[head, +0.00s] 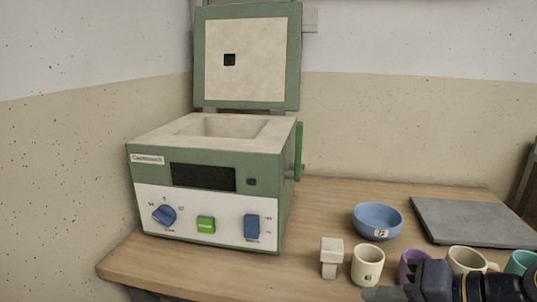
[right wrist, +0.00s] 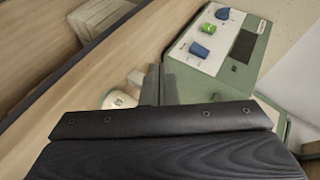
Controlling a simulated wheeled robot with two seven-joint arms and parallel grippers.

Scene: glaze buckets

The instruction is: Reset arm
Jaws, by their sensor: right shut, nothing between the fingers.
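My right gripper (head: 385,293) comes in from the lower right of the head view, low over the front edge of the table. In the right wrist view its two dark fingers (right wrist: 159,86) are together with nothing between them. A cream cup (head: 367,266) and a small pale block-shaped piece (head: 331,258) stand just beyond its tips. The cream cup also shows in the right wrist view (right wrist: 119,99), partly hidden by the gripper. My left gripper is in neither view.
A green and white kiln (head: 165,192) stands at the left with its lid (head: 247,60) raised. A blue bowl (head: 377,221), a grey slab (head: 474,220), a purple cup (head: 411,264), another cream cup (head: 467,259) and a teal cup (head: 519,262) crowd the right side of the wooden table (head: 330,197).

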